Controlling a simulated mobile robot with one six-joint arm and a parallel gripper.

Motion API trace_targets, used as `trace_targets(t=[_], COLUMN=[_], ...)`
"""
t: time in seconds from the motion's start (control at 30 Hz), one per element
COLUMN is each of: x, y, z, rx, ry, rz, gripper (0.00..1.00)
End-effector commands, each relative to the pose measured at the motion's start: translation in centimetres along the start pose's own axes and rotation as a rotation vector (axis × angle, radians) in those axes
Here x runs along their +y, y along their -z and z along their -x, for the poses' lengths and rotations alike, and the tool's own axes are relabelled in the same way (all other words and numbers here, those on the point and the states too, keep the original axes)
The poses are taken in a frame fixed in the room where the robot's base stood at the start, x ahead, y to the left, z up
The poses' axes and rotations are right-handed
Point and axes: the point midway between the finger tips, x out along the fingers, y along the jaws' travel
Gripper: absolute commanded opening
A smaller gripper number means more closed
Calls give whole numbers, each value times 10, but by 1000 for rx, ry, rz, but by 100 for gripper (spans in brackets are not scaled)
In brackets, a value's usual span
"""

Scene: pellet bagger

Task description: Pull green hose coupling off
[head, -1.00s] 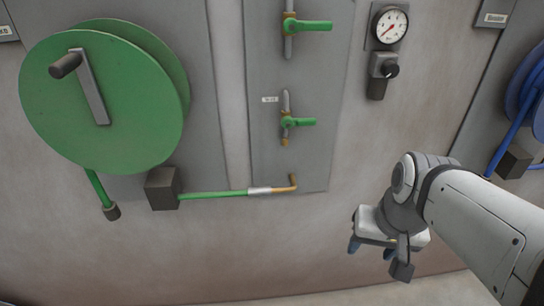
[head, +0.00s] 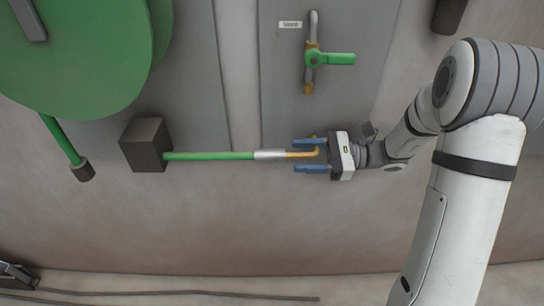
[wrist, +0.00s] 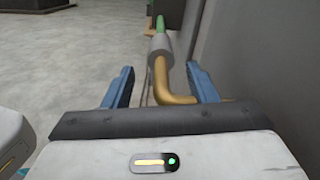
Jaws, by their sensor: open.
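The green hose (head: 208,156) runs right from a dark block to a silver coupling (head: 270,155), which sits on a brass elbow pipe (head: 302,154) at the wall panel. In the wrist view the coupling (wrist: 160,46) lies ahead, with the brass elbow (wrist: 170,84) nearer, between the fingers. My gripper (head: 311,156) is open, its blue fingers pointing left at the brass elbow, one above and one below it in the head view. The fingertips are short of the coupling. Whether a finger touches the pipe cannot be told.
A green hose reel (head: 75,55) hangs at upper left, with the dark block (head: 146,145) below it. A green valve handle (head: 338,58) sits above my gripper. The wall below the hose is clear. Dark lines (head: 170,295) lie on the floor.

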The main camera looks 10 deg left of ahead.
Motion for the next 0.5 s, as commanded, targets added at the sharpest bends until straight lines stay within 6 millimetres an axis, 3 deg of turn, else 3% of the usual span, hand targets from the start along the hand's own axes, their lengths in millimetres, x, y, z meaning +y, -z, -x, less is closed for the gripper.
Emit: trace_targets(t=[0.17,0.5], x=[-1,0], y=[2,1], z=[-16,-70], rx=[-12,-10], ry=[2,-3], rz=[-6,-4], gripper=[52,52])
